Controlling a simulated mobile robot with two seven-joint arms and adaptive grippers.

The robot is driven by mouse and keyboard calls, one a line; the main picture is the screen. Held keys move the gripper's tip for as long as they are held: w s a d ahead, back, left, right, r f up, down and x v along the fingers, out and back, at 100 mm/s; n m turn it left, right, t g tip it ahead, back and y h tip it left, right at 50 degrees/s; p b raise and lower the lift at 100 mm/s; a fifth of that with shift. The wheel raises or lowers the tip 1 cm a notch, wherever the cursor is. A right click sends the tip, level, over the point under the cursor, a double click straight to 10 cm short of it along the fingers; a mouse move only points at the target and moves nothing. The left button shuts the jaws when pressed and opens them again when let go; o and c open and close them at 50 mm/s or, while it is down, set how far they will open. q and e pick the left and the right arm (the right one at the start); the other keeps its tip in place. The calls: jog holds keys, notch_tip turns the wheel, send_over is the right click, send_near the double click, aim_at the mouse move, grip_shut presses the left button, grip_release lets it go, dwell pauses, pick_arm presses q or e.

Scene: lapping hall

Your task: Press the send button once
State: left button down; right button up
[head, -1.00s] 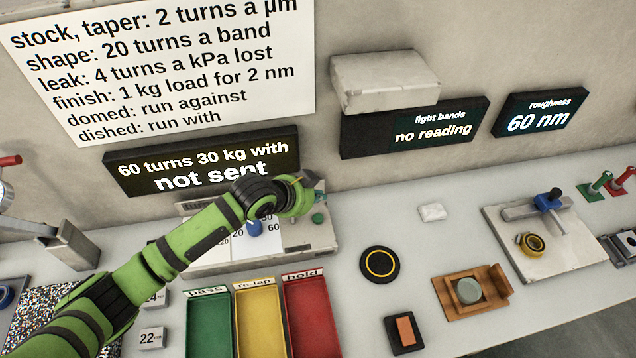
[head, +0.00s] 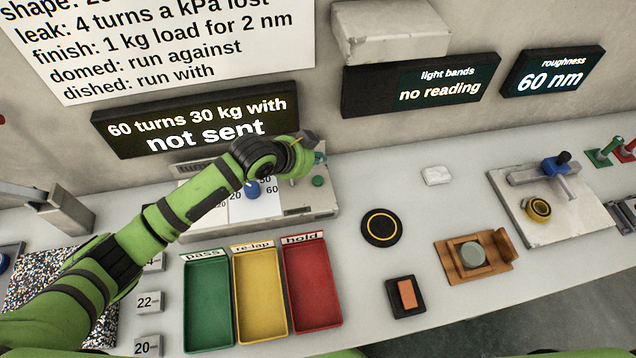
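The console (head: 312,205) with a "turns" label stands against the wall, with a blue knob (head: 253,189) and a printed scale. A green button (head: 318,181) sits at its right end; no lettering is readable on it. The display (head: 200,120) above reads "60 turns 30 kg with not sent". My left gripper (head: 314,150) is over the console's right end, just above the green button in the picture and seemingly apart from it. Its fingers are small and partly hidden by the wrist, so I cannot tell their opening. My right gripper is not in view.
Green (head: 207,343), yellow (head: 262,335) and red (head: 315,318) trays stand in front of the console. To the right are a black disc (head: 381,227), a wooden holder (head: 500,262) and a stone plate (head: 572,226). The bench between is clear.

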pick_arm(q)
jog(key=b, duration=0.3)
send_over(322, 177)
jog(key=s+a, duration=0.1)
jog(key=s, duration=0.1)
jog(key=f, duration=0.4)
jog(key=shift+w+a+f, duration=0.2)
jog(key=shift+w, duration=0.05)
jog(key=shift+f+b, duration=0.35)
jog(key=shift+f, duration=0.35)
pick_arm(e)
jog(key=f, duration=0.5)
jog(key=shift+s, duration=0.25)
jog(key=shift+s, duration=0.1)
pick_arm(q)
jog(key=shift+f, duration=0.1)
jog(key=shift+f, duration=0.3)
jog(key=shift+f+b, duration=0.35)
jog(key=shift+f, duration=0.25)
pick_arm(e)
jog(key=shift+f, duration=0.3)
pick_arm(q)
jog(key=shift+r, duration=0.15)
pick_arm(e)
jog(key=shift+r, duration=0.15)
pick_arm(q)
jog(key=shift+r+p, duration=0.85)
jog(key=shift+p, duration=0.1)
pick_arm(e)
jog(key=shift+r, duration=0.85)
